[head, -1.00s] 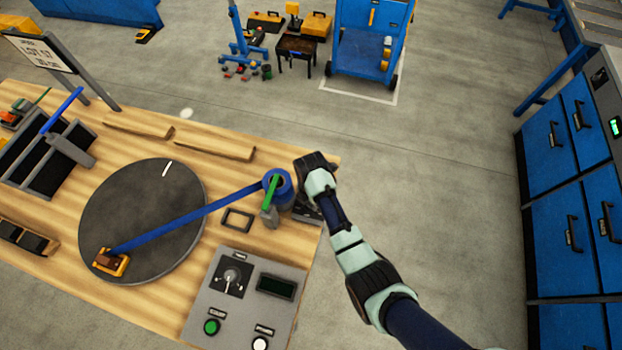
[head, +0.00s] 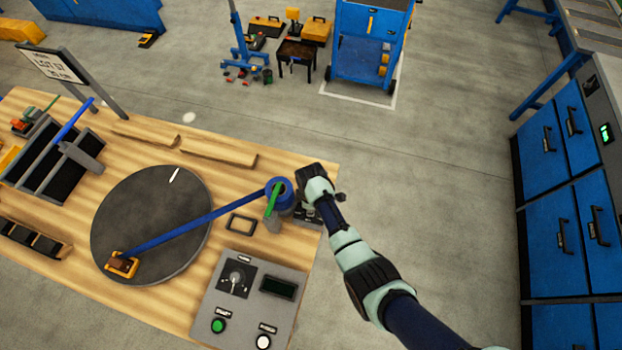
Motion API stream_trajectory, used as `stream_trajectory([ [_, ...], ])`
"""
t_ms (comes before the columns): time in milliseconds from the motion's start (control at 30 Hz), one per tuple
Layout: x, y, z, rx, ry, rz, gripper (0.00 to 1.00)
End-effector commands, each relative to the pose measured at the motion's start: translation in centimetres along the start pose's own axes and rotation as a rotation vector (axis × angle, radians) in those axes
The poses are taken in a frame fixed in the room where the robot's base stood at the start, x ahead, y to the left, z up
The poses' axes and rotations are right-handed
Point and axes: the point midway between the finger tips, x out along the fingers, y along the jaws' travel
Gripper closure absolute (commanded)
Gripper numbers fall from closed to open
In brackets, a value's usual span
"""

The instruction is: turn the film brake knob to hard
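The blue film roll (head: 280,192) stands on a dark holder at the right end of the wooden bench, with a green rod beside it. A blue film strip (head: 190,225) runs from it to a yellow-brown block (head: 122,265) on the dark round turntable (head: 150,215). The end of my arm, with my gripper (head: 314,174), is just right of the roll, over the bench's right edge. The fingers do not show clearly, so I cannot tell whether they are open or shut. A grey control panel has a dial knob (head: 236,279); I cannot read its label. No separate brake knob shows clearly.
The panel also has a green button (head: 218,326), a white button (head: 263,342) and a dark display (head: 278,286). Blue cabinets (head: 565,200) stand at the right.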

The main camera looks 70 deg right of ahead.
Motion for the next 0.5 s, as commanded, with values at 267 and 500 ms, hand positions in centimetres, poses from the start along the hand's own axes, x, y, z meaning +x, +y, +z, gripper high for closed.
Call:
stream_trajectory([
  [267, -0.23, 0.04, -0.01, 0.261, 0.000, 0.001, 1.00],
  [500, -0.18, 0.01, 0.01, 0.489, -0.001, 0.000, 1.00],
])
